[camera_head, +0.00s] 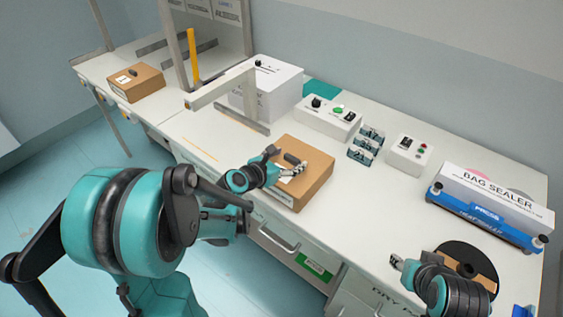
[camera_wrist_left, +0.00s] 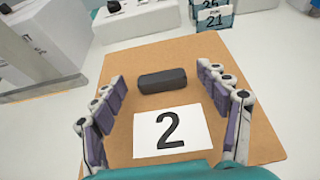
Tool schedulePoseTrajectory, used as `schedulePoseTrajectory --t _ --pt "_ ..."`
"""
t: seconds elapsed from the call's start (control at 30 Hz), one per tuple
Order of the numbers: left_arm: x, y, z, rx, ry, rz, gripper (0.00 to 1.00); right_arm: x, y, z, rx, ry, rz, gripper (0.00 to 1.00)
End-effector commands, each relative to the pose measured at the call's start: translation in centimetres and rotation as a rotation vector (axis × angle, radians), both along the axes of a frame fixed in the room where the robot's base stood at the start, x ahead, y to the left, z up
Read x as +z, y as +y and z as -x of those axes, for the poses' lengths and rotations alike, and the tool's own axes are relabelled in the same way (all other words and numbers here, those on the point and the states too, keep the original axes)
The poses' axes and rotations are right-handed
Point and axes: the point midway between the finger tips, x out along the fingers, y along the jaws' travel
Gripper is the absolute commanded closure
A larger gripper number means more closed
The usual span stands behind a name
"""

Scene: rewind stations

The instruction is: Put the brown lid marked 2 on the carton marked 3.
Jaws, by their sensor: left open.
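The brown lid marked 2 (camera_wrist_left: 172,141) fills the middle of the left wrist view, with a black bar handle (camera_wrist_left: 162,80) and a white label. In the head view the lid (camera_head: 318,163) tops a brown box on the bench. My left gripper (camera_head: 291,168) is open over it. In the left wrist view its fingers (camera_wrist_left: 165,105) stand on both sides of the handle and label, not touching the handle. Another brown carton (camera_head: 148,83) with a dark handle and white label sits at the far left; its mark is too small to read. No 3 is legible.
My right gripper (camera_head: 397,263) is low at the right beside a black disc (camera_head: 462,256). A white box (camera_head: 275,88), control boxes (camera_head: 332,117) (camera_head: 408,154), small card racks (camera_head: 366,145) and a bag sealer (camera_head: 490,208) line the back. A metal frame (camera_head: 222,87) stands between the cartons.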

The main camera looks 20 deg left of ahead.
Motion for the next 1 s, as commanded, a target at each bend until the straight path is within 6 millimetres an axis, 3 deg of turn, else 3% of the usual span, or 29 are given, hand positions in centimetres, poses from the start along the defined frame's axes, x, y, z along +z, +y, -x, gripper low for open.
schedulePoseTrajectory --t 0.6,1.0 --pt "3.9 3.3 9.0 0.003 0.001 0.001 0.25 0.0 0.0 0.0 0.000 0.000 0.000 0.60" --pt "4.4 3.6 10.1 0.000 0.000 0.000 0.25 0.0 0.0 0.0 0.000 0.000 0.000 0.60"
